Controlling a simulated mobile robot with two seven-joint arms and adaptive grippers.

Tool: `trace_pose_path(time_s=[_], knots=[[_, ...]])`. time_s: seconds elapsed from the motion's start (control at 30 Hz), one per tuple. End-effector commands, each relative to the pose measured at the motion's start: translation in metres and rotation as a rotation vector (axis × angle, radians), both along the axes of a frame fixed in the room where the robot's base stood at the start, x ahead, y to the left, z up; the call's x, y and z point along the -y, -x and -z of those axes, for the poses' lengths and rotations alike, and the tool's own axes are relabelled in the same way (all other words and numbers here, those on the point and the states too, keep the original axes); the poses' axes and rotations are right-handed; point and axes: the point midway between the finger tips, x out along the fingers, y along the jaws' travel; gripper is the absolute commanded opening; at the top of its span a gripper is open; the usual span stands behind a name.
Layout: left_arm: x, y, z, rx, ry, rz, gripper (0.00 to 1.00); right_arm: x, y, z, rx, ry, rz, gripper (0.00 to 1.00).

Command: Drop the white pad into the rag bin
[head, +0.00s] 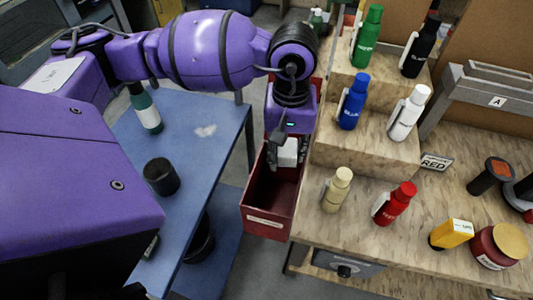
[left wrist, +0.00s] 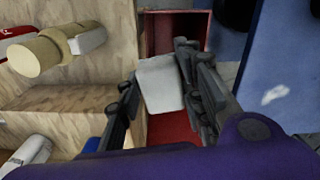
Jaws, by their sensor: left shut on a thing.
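The white pad (head: 288,152) is held between the fingers of my left gripper (head: 284,150), which is shut on it. The rag bin is an open red box (head: 264,222) with a pale label on its front wall. In the head view the pad and gripper are over the bin's opening. The left wrist view shows the pad (left wrist: 160,83) between the two dark fingers (left wrist: 158,95), with the red bin (left wrist: 178,22) behind it. The label's text is too small to read. My right gripper is not in view.
A stepped wooden shelf (head: 365,145) with several coloured bottles stands right of the bin. A blue table (head: 205,150) on the left carries a dark green bottle (head: 146,112) and a black cylinder (head: 160,177).

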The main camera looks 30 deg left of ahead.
Motion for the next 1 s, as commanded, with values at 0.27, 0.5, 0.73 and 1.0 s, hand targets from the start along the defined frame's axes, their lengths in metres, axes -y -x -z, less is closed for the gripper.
trace_pose_path(time_s=[0.27, 0.5, 0.73, 1.0], knots=[[-0.011, -0.026, 0.037, -0.017, 0.018, -0.715, 0.04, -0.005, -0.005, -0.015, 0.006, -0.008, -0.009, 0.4], [-0.028, -0.038, 0.077, -0.03, 0.012, -1.322, 0.04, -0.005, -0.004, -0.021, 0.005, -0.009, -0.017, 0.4], [-0.043, -0.039, 0.109, -0.029, -0.004, -1.743, 0.04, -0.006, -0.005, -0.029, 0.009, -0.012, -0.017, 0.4], [-0.049, -0.037, 0.125, -0.029, -0.015, -1.899, 0.04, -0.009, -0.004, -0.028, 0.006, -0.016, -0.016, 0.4]])
